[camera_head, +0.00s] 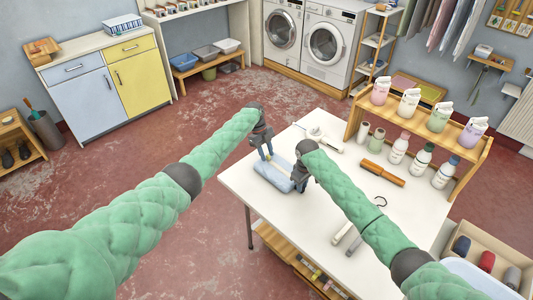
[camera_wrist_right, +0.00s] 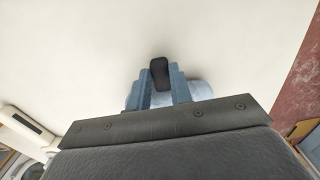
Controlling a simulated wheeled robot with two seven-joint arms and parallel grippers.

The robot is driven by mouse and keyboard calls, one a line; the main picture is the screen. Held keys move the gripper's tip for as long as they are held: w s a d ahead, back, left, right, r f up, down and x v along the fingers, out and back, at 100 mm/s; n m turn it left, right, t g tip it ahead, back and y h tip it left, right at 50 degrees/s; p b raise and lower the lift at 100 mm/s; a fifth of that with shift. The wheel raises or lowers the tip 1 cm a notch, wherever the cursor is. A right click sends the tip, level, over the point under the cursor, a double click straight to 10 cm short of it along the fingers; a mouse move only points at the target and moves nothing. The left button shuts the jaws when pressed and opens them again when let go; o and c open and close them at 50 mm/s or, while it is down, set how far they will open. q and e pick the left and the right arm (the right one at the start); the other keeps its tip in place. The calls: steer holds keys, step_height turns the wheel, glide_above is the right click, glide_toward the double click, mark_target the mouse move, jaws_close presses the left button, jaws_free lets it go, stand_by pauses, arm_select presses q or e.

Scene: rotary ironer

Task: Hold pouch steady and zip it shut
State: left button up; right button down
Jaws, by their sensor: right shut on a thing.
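The light blue pouch (camera_head: 272,178) lies flat near the left edge of the white table. My left gripper (camera_head: 267,156) points down at the pouch's far end, its two blue fingers apart with a gap between them; whether they touch the pouch is hard to tell. My right gripper (camera_head: 298,183) is low at the pouch's right end. In the right wrist view, its fingers (camera_wrist_right: 161,80) are shut on a small black piece, which looks like the zip pull (camera_wrist_right: 160,70). Pouch fabric (camera_wrist_right: 199,90) shows beside and behind these fingers. The zip line itself cannot be made out.
The table (camera_head: 330,215) holds an orange-brown tool (camera_head: 382,173), white bottles (camera_head: 421,160) and a wooden rack (camera_head: 452,150) with pouches on the right. A white tool (camera_head: 318,137) lies beyond my right gripper. The table's left edge is close to the pouch.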

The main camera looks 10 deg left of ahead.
arm_select(q)
steer(key=v, duration=1.2)
arm_select(e)
steer(key=c, duration=1.2)
jaws_free()
arm_select(q)
steer(key=shift+f, duration=0.1)
